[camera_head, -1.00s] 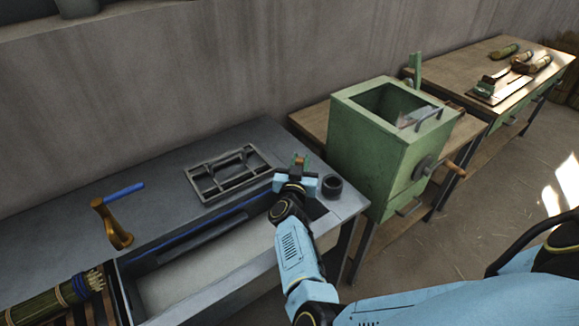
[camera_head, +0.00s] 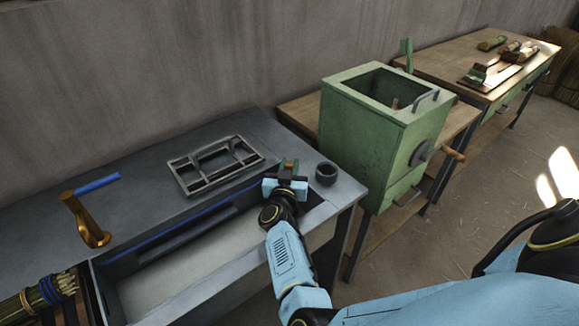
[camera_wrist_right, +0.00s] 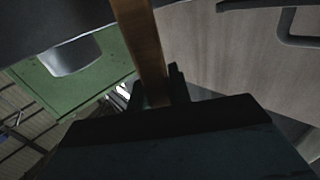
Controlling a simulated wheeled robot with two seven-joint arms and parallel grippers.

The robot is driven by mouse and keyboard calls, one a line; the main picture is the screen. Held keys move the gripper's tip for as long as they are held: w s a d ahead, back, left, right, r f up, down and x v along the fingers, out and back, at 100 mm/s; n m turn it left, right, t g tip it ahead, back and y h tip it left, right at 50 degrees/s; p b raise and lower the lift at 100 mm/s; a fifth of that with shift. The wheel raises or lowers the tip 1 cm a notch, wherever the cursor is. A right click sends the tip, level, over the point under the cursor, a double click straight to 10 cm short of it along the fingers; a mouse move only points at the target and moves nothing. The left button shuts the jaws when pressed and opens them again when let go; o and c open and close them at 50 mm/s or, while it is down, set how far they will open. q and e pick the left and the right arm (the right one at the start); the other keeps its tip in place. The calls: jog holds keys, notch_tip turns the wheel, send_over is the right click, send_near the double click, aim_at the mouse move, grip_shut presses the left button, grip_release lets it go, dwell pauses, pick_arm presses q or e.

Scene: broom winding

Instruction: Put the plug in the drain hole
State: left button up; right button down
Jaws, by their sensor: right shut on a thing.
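My right gripper (camera_head: 286,174) is shut on a narrow brown thing (camera_wrist_right: 143,45), which runs up from between the fingertips in the right wrist view. The gripper is over the back right of the sunken basin (camera_head: 185,285) in the grey table. The drain hole is not visible; my right arm covers part of the basin. A dark round hollow piece (camera_head: 326,173) stands on the table just right of the gripper. My left gripper is not in view.
A grey metal frame (camera_head: 216,167) lies behind the basin. A brass tap with a blue handle (camera_head: 84,222) stands at left, near a tied bundle of stalks (camera_head: 35,297). A green box with a crank (camera_head: 375,145) stands right of the table.

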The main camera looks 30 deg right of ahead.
dwell(0.6)
jog(key=shift+s+a+p, duration=0.1)
jog(key=shift+a+p, duration=0.05)
jog(key=shift+p, duration=0.35)
dwell(0.6)
jog(key=shift+f+b, duration=0.55)
jog(key=shift+f, duration=0.15)
jog(key=c, duration=1.6)
grip_release()
jog(key=shift+o, duration=0.2)
jog(key=shift+s, duration=0.1)
